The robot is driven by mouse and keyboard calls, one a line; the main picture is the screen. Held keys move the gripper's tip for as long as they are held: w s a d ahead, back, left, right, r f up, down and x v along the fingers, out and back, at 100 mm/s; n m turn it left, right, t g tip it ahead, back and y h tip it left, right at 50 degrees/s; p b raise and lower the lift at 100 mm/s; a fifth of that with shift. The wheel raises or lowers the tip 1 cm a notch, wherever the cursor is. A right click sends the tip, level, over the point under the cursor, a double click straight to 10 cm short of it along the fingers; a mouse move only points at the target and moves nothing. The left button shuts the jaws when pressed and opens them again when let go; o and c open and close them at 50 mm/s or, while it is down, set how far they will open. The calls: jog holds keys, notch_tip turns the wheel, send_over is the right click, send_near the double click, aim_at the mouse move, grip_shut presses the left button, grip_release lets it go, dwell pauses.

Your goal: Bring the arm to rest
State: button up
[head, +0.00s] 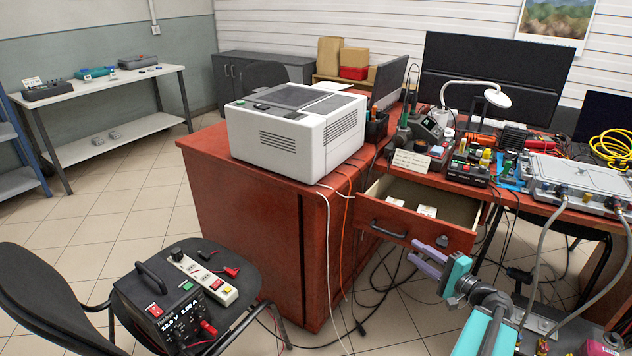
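My arm (484,325), teal and grey, reaches in from the lower right of the head view. My gripper (413,250) has two lilac fingers that point left and stand apart, with nothing seen between them. It shows in front of the open drawer (385,233) of the red-brown desk, just below the drawer's front edge. Whether it touches the drawer cannot be told. Grey hoses (541,262) run down from the silver box (580,178) on the desk, to the right of my arm; their lower ends are partly hidden.
A white printer-like machine (296,130) stands on the desk. Cables (372,318) lie on the floor under the drawer. The tiled floor at left is open.

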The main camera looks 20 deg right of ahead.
jog(key=w+a+f+n+g+y+p, duration=0.1)
jog(key=w+a+n+y+p, duration=0.15)
jog(key=w+a, duration=0.45)
jog(key=w+a+f+n+g+y+p, duration=0.1)
jog(key=w+a+g+y+p, duration=0.15)
jog(key=a, duration=0.95)
jog(key=s+a+f+n+g+y+p, duration=0.2)
jog(key=a+f+g+p, duration=0.15)
jog(key=a, duration=0.75)
jog(key=s+a+f+n+g+y+p, duration=0.1)
jog(key=s+a+f+n+g+p, duration=0.3)
jog(key=a, duration=0.7)
jog(key=s+a+f+n+g+h+p, duration=0.2)
jog(key=s+a+f+n+g+h, duration=0.15)
jog(key=s+a+f+g, duration=0.8)
jog(key=s+d+f+n+h+p, duration=0.1)
jog(key=s+d+f+n+h, duration=0.4)
jog(key=s+d, duration=0.6)
jog(key=shift+s+d+h, duration=0.3)
jog(key=shift+s+h, duration=0.35)
jog(key=shift+h, duration=0.6)
